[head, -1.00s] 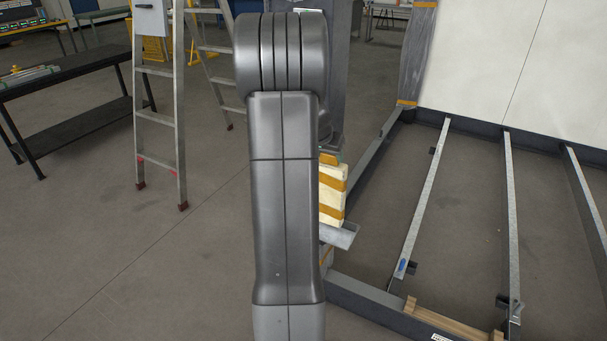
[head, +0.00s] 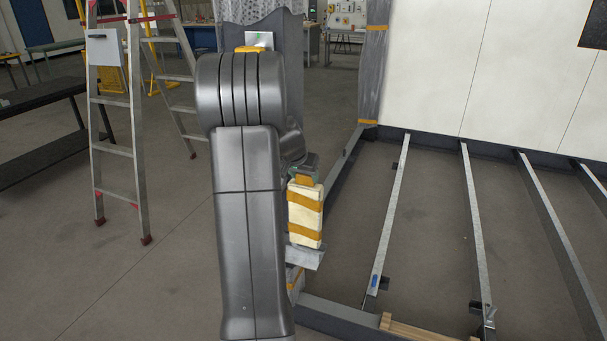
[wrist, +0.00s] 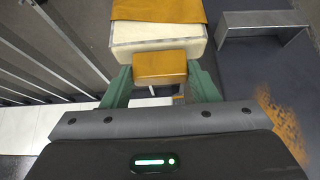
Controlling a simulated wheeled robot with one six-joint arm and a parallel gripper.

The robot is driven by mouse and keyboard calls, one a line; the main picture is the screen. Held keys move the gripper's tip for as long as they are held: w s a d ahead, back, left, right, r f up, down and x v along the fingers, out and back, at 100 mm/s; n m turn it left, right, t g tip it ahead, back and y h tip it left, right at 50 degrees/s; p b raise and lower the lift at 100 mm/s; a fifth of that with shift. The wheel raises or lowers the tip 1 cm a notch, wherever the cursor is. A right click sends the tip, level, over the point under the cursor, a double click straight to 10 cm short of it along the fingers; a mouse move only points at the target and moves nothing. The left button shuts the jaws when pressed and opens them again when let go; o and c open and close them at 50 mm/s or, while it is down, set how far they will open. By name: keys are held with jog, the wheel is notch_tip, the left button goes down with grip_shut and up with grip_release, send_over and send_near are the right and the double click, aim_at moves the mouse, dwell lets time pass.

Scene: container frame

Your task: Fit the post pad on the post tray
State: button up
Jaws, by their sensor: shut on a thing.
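The post pad (head: 305,228) is a cream block with orange bands, held upright in the head view. My gripper (head: 304,180) is shut on the orange tab at its upper end. In the wrist view, the green fingers of my gripper (wrist: 160,72) flank this tab, and the pad (wrist: 165,34) extends beyond it. A grey metal ledge that looks like the post tray (head: 307,258) shows just below the pad in the head view. I cannot tell whether they touch. A grey channel-shaped piece (wrist: 262,20), possibly the tray, lies right of the pad in the wrist view.
A dark floor frame with pale metal crossbars (head: 390,215) spreads to the right, before white wall panels (head: 430,70). A wooden strip (head: 420,331) lies at its near edge. A stepladder (head: 138,135) and a dark bench (head: 45,150) stand left. Floor between them is clear.

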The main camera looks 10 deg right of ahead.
aim_at(303, 187)
jog(key=shift+f, duration=0.1)
jog(key=shift+f+b, duration=1)
jog(key=shift+b, duration=0.15)
jog(key=shift+f, duration=0.2)
jog(key=shift+f+b, duration=0.35)
jog(key=shift+b, duration=0.3)
jog(key=shift+f+b, duration=0.8)
jog(key=shift+b, duration=0.1)
jog(key=o, duration=1.3)
jog(key=shift+r, duration=0.1)
jog(key=shift+o, duration=0.2)
jog(key=v, duration=1.3)
jog(key=shift+s+a+r, duration=0.15)
jog(key=shift+s+r, duration=0.05)
jog(key=shift+r, duration=0.1)
